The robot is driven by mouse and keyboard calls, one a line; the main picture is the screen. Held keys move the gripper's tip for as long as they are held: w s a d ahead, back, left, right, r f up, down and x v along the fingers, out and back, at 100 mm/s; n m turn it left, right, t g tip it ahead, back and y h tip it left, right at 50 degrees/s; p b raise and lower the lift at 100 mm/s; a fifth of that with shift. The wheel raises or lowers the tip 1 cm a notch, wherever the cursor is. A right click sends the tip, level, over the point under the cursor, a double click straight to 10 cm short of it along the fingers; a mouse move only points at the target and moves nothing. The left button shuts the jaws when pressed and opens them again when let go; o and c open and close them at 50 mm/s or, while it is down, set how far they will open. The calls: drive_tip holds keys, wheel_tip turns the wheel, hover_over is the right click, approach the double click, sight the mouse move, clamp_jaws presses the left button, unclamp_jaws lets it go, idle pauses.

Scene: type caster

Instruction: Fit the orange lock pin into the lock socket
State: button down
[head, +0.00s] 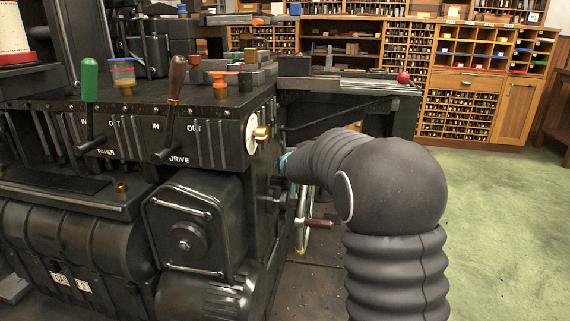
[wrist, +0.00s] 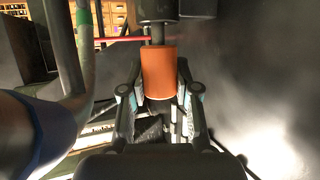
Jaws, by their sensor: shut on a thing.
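The orange lock pin (wrist: 159,73) is a smooth orange cylinder in the wrist view. My gripper (wrist: 160,80) is shut on it, with one finger on each side. A narrow grey stem (wrist: 157,34) shows beyond the orange part, in line with a wider dark round part (wrist: 158,9) at the top edge. I cannot tell whether that dark part is the lock socket, or whether the stem is inside it. In the head view my arm hides the pin, and the gripper is not clearly seen beside the machine's right side.
The black machine (head: 110,170) fills the left of the head view, with a green-handled lever (head: 89,80) and a brown-handled lever (head: 177,78). A handwheel (head: 301,215) stands beside my arm. Wooden type cabinets (head: 470,60) line the back. The green floor (head: 510,230) at right is clear.

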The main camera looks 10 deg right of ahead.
drive_tip(key=shift+f, duration=0.2)
drive_tip(key=c, duration=0.8)
unclamp_jaws()
drive_tip(key=shift+o, duration=0.2)
drive_tip(key=s+a+r+g+y+p, duration=0.1)
drive_tip(key=s+r+g, duration=0.15)
drive_tip(key=s, duration=1.15)
drive_tip(key=s+a+r+g+p, duration=0.1)
drive_tip(key=s+r, duration=0.3)
drive_tip(key=s, duration=1)
drive_tip(key=s+f+g+p, duration=0.1)
drive_tip(key=s+f+g, duration=0.1)
drive_tip(key=s, duration=0.9)
drive_tip(key=s+d+f+g+p, duration=0.1)
drive_tip(key=s+f+g, duration=0.1)
drive_tip(key=s, duration=0.9)
drive_tip(key=shift+s+d+f+h, duration=0.3)
drive_tip(key=shift+f+h, duration=0.1)
drive_tip(key=shift+f, duration=0.45)
